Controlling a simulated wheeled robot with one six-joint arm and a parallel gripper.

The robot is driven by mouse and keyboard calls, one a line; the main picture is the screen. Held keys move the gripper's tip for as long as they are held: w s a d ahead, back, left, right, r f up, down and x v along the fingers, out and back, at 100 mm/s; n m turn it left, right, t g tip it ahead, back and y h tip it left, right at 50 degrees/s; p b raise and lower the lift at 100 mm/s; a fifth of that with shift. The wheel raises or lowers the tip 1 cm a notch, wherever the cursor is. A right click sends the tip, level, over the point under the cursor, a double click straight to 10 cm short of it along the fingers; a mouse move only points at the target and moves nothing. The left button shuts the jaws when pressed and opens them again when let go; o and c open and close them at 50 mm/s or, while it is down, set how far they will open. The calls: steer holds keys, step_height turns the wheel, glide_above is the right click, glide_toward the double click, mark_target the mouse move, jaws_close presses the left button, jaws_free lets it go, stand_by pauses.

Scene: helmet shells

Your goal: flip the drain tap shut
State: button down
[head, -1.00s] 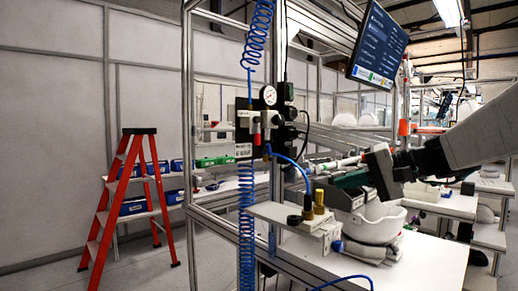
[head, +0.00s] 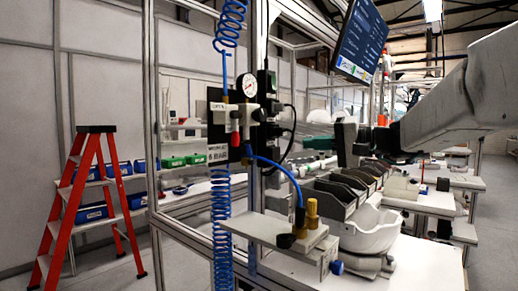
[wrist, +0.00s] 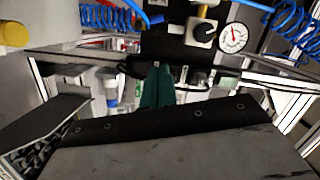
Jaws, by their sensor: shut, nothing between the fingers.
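A black panel carries the air unit, with a round pressure gauge (head: 247,85), a white body (head: 221,112) and a red part (head: 235,138) below it. I cannot tell for certain which small part is the drain tap. My gripper (head: 308,144) is to the right of the unit, with its green fingers pointing left toward it, and touches nothing I can see. In the wrist view the green fingers (wrist: 157,88) are together and empty.
A blue coiled hose (head: 221,205) hangs in front of the metal frame. A grey shelf (head: 270,228) with brass fittings (head: 312,212) juts out below the unit. Dark bins (head: 335,192) and a white helmet shell (head: 370,235) stand below my arm. A red stepladder (head: 85,200) is at left.

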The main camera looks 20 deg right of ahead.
steer(key=shift+d, duration=0.1)
glide_toward(252, 149)
steer(key=w, duration=0.4)
steer(key=shift+w+a+f, duration=0.1)
steer(key=shift+w+a, duration=0.05)
steer(key=shift+a, duration=0.55)
steer(key=shift+w+a+f, duration=0.1)
steer(key=shift+w+a, duration=0.05)
steer(key=shift+a, duration=0.5)
steer(key=shift+w+a+f, duration=0.1)
steer(key=shift+w+a, duration=0.1)
steer(key=shift+a, duration=0.5)
steer(key=shift+d+r, duration=0.1)
steer(key=shift+d, duration=0.05)
